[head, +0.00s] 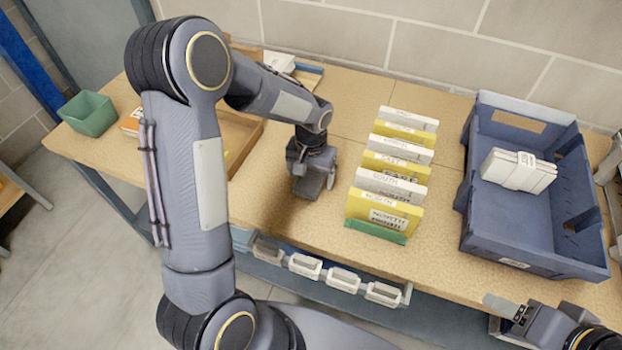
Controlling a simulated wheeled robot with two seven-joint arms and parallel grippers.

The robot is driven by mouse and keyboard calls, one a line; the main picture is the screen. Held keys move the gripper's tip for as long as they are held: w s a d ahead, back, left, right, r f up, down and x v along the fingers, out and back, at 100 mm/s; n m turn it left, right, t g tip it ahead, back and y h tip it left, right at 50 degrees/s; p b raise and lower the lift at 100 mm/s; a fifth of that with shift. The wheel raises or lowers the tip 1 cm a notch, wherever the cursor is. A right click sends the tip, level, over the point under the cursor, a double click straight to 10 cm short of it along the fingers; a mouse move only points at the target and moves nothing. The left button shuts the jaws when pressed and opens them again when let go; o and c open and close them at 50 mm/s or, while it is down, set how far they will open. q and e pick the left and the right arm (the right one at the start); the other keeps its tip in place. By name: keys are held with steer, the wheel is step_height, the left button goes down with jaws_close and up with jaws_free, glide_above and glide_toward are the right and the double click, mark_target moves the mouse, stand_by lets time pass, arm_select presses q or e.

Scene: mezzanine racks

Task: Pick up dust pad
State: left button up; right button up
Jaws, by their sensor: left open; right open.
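I cannot tell for certain which thing is the dust pad. A white banded block (517,171) lies in the blue crate (487,225) at the right. A white item (280,61) lies at the back of the table, partly behind my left arm. My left gripper (314,186) is open and points down over the table, left of the row of cards, with nothing seen between its fingers. My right gripper (503,307) is open at the lower right, by the table's front edge below the crate.
Yellow and white labelled cards (383,207) stand in a row on the wooden table (300,225). A green bin (88,114) stands at the left end. My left arm hides part of a wooden tray (240,133). Small white bins (304,265) hang below the front edge.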

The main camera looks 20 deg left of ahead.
mark_target(311, 177)
arm_select(q)
steer(key=c, duration=1.1)
steer(key=shift+r, duration=0.45)
step_height(311, 177, up, 2)
steer(key=shift+r, duration=0.2)
steer(key=shift+s+d+r+b, duration=0.25)
steer(key=shift+s+d+r, duration=0.8)
steer(key=shift+d+r, duration=0.8)
steer(key=shift+s+d+r+b, duration=0.2)
steer(key=shift+s+d+r, duration=1)
steer(key=shift+d, duration=1.15)
steer(key=shift+s+d+r+b, duration=0.25)
steer(key=shift+s+d+r, duration=0.65)
steer(key=shift+d+r, duration=1.05)
steer(key=shift+d+f, duration=0.15)
steer(key=shift+f, duration=0.05)
